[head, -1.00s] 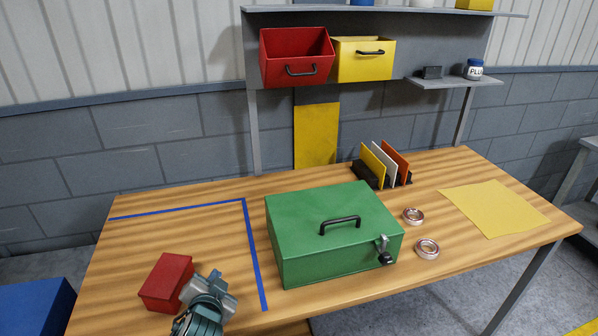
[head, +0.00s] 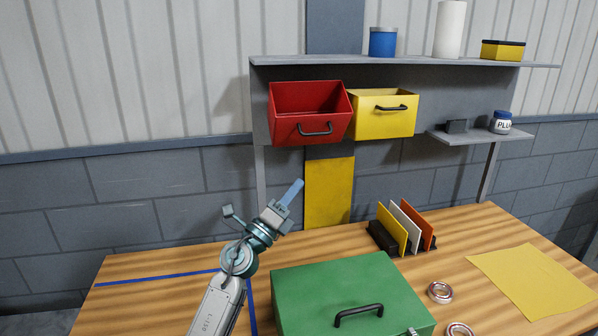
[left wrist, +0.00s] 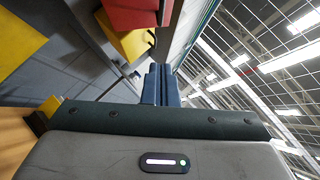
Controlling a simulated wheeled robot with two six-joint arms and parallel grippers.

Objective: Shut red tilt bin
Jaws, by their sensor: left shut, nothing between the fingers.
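The red tilt bin (head: 312,128) hangs under the top shelf at the back, tilted forward with its top open and a black handle on its front. Its lower part also shows at the top of the left wrist view (left wrist: 132,14). My left gripper (head: 294,190) is raised over the back of the table, below and a little left of the red bin. It is apart from the bin, with its fingers shut and empty; the shut fingers also show in the left wrist view (left wrist: 161,85). My right gripper is not in view.
A green box (head: 340,290) stands on the table in front. A rack with several upright plates (head: 385,240) stands behind it. A small shelf (head: 478,137) holds a jar (head: 501,122).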

